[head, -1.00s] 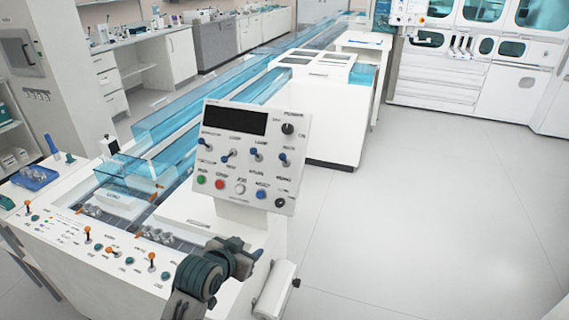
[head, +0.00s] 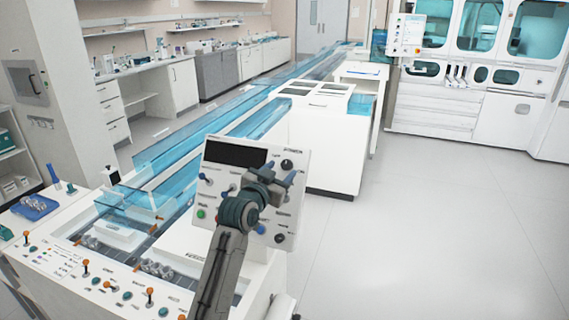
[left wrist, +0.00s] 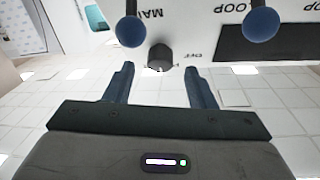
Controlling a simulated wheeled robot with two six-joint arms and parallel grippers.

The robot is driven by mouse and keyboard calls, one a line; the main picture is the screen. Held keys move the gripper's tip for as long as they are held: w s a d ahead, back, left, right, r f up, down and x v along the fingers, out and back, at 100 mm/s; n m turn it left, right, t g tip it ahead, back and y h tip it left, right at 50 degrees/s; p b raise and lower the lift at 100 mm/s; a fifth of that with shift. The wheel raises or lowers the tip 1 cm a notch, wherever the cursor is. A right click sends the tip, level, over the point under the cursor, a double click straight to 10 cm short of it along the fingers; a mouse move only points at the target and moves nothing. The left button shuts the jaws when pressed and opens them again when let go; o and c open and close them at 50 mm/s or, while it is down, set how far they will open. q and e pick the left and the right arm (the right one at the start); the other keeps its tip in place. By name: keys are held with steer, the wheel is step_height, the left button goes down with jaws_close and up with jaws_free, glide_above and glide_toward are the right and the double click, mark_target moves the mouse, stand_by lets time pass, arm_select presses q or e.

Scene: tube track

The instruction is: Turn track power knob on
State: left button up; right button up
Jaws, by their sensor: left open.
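The white control panel (head: 295,225) stands upright on the bench with a dark display (head: 235,154). The black power knob (head: 286,165) is at its upper right, and in the left wrist view the knob (left wrist: 160,57) shows beside an upside-down OFF label. Its pointer direction cannot be read. My left gripper (head: 282,175) is in front of the panel, close to the knob. In the left wrist view its two blue fingers (left wrist: 159,70) are open and apart, with the knob lined up between and beyond their tips. No contact is visible. My right gripper is not in view.
Blue-handled levers (left wrist: 262,24) sit near the knob on the panel. A bench (head: 60,255) with orange-topped levers is at lower left, and clear blue track covers (head: 190,145) run back from it. The floor (head: 430,240) to the right is clear.

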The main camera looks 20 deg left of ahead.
mark_target(285, 166)
arm_select(q)
steer(key=shift+w+d+p, duration=0.2)
steer(key=shift+w+p, duration=0.1)
steer(key=shift+w, duration=1.3)
steer(key=c, duration=1)
steer(key=shift+o, duration=0.2)
